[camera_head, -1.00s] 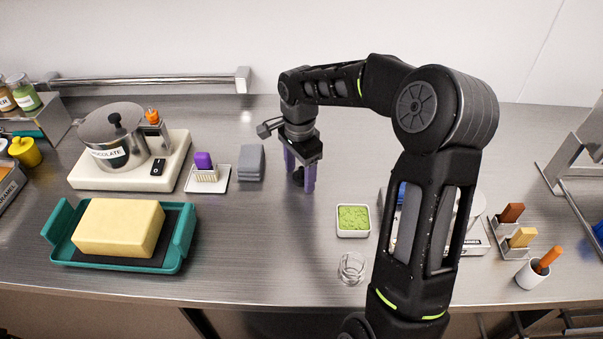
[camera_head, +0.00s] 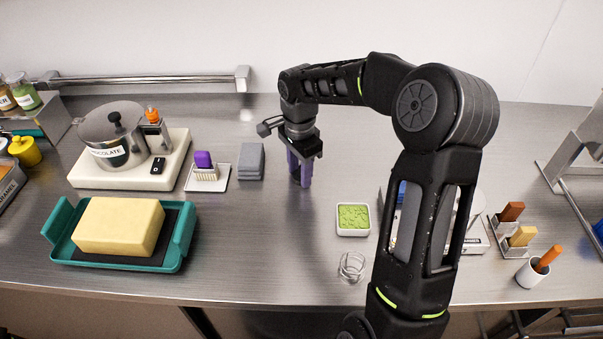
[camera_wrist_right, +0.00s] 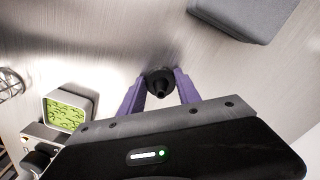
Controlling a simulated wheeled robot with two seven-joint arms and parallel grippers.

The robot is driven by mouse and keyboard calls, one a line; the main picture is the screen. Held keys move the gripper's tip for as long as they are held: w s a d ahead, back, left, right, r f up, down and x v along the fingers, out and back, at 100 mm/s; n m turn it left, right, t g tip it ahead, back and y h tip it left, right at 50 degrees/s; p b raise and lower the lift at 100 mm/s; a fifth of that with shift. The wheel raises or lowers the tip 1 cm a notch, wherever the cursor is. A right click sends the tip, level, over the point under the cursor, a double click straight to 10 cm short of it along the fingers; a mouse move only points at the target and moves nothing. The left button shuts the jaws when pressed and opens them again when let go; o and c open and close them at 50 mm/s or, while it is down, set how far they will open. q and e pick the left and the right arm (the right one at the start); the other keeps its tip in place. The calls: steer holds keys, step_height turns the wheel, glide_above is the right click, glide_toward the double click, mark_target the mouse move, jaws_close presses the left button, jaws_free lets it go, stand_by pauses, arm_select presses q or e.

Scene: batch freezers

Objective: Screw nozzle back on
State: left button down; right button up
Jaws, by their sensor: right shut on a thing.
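A small black cone-shaped piece, seemingly the nozzle (camera_wrist_right: 160,83), is between the purple fingertips of my right gripper in the right wrist view. My right gripper (camera_head: 301,180) points down over the steel counter, right of the grey cloths. It is shut on the black piece. What lies under the piece is hidden, so I cannot tell whether it is on anything. In the head view the fingers hide the piece. My left gripper is not in view.
Folded grey cloths (camera_head: 251,162) lie left of the gripper, beside a purple-handled brush (camera_head: 204,162). The chocolate pot (camera_head: 112,140) stands at the left. The counter around the gripper is clear.

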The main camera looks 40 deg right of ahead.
jaws_close()
step_height(320, 180, up, 10)
steer(key=shift+b, duration=0.6)
stand_by(0.5)
